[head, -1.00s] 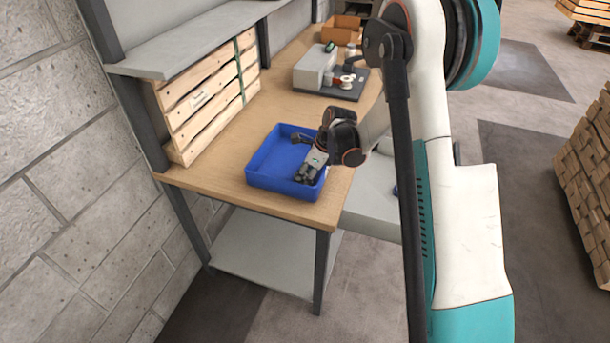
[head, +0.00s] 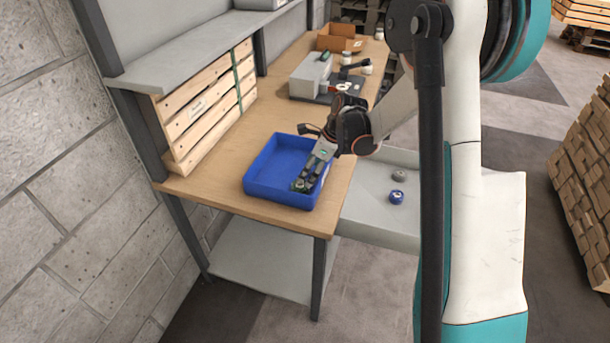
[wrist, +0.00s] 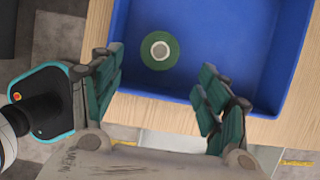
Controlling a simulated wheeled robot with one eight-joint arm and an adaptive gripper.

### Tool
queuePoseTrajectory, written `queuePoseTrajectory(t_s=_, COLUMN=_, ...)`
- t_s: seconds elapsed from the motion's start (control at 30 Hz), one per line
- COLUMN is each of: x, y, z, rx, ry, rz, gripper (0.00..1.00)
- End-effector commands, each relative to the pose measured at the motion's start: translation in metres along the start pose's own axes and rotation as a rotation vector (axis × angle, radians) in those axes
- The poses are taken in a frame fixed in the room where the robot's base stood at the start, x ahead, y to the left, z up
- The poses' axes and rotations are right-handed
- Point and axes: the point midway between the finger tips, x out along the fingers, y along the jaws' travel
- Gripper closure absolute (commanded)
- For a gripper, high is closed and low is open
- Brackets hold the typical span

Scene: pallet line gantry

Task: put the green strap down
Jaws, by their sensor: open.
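The green strap (wrist: 174,55) is a round green roll with a pale centre. It lies in the blue tray (wrist: 135,92), near the tray's front wall. In the head view the strap (head: 300,186) is a small green patch, partly covered by my gripper. My gripper (wrist: 158,76) is open, its two fingers spread on either side of the strap with clear gaps to it. In the head view my gripper (head: 309,174) reaches down into the blue tray (head: 268,186), which stands on the wooden bench.
A slatted wooden crate (head: 205,105) stands at the bench's left. A grey machine (head: 312,76) and a brown box (head: 336,40) are farther back. A blue roll (head: 396,197) lies on the grey side shelf (head: 375,222). The tray's left part looks empty.

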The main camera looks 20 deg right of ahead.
Motion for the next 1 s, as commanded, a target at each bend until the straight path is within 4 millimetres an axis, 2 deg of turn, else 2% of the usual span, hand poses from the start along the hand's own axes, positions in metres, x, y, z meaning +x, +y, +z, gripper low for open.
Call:
queuePoseTrajectory(t_s=0.03, x=-0.012, y=0.0, z=0.0, rx=0.001, ry=0.0, rz=0.0, gripper=0.31)
queuePoseTrajectory(t_s=0.1, x=-0.022, y=0.0, z=0.0, rx=0.0, ry=0.0, rz=0.0, gripper=0.31)
queuePoseTrajectory(t_s=0.33, x=-0.04, y=0.001, z=0.001, rx=-0.007, ry=0.001, rz=-0.001, gripper=0.31)
queuePoseTrajectory(t_s=0.47, x=-0.058, y=0.01, z=0.005, rx=-0.087, ry=0.007, rz=-0.018, gripper=0.31)
queuePoseTrajectory(t_s=0.7, x=-0.122, y=0.053, z=0.018, rx=-0.464, ry=0.05, rz=-0.093, gripper=0.31)
queuePoseTrajectory(t_s=1.0, x=-0.191, y=0.12, z=0.015, rx=-0.997, ry=0.147, rz=-0.181, gripper=0.31)
